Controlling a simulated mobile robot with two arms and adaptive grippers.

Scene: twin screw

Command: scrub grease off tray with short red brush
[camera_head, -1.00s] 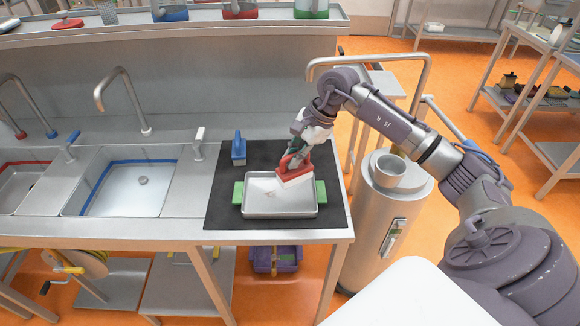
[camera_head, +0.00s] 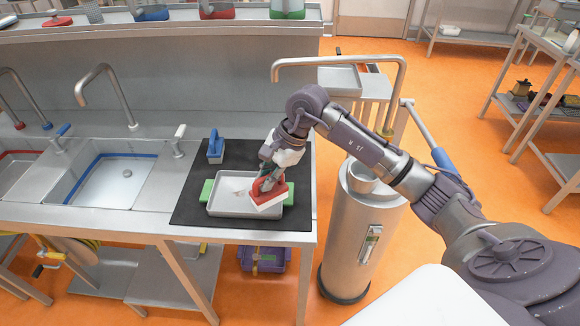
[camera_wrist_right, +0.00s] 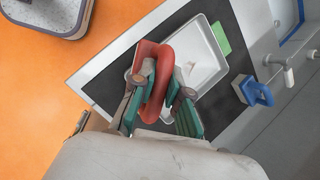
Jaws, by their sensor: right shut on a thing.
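The tray (camera_head: 228,207) is a shallow pale metal pan with green handles, lying on a black mat (camera_head: 190,208) at the counter's right end. A brownish grease mark (camera_head: 240,193) shows on its floor. My right gripper (camera_head: 267,176) is shut on the red handle of the short red brush (camera_head: 262,190). The brush's pale bristles are tilted over the tray's right end; I cannot tell whether they touch it. In the right wrist view, the green-padded fingers of my right gripper (camera_wrist_right: 166,97) straddle the red brush handle (camera_wrist_right: 153,84). My left gripper is not in view.
A blue brush (camera_head: 215,148) stands on the mat behind the tray, near its left side. A sink (camera_head: 110,182) lies to the left. A metal cylinder (camera_head: 362,235) stands beside the counter's right end. A shelf with several items runs along the back.

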